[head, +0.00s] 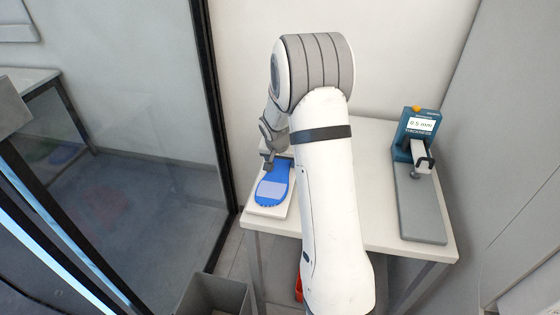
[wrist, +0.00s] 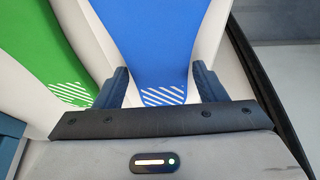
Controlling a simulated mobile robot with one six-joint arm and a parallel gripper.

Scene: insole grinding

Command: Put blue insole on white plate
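The blue insole (head: 272,187) lies flat on a white plate (head: 266,211) at the left side of the table in the head view. My gripper (head: 269,163) is low over the far end of the insole. In the wrist view, the patterned end of the blue insole (wrist: 160,60) lies between my two fingers, with a small white gap on each side. My gripper (wrist: 162,85) looks open around it, one finger on each side.
A green insole (wrist: 45,50) lies left of the blue one in the wrist view. A thickness gauge (head: 416,135) stands on the table (head: 380,225) at the right. A glass panel (head: 130,120) with a dark frame is left of the table. A grey bin (head: 215,290) stands below.

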